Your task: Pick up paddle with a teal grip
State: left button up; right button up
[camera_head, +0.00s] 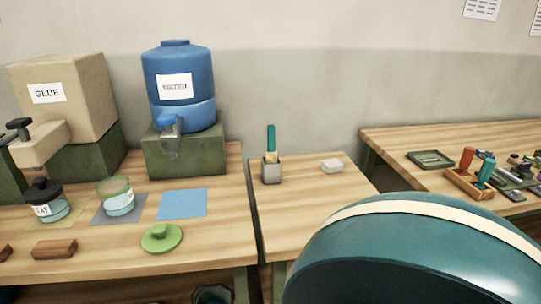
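The paddle with a teal grip (271,139) stands upright in a small grey holder (271,173) on the middle table. Its teal handle points up and a tan part shows just above the holder's rim. The lower part of the paddle is hidden inside the holder. Neither of my grippers is in the head view.
A blue water dispenser (180,85), glue box (65,95), two jars and a green lid (161,238) are on the left table. A large teal rounded object (420,255) blocks the lower right. The right table (385,143) holds several small tools.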

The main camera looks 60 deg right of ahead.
aim_at(272, 154)
jog(key=z, duration=1.85)
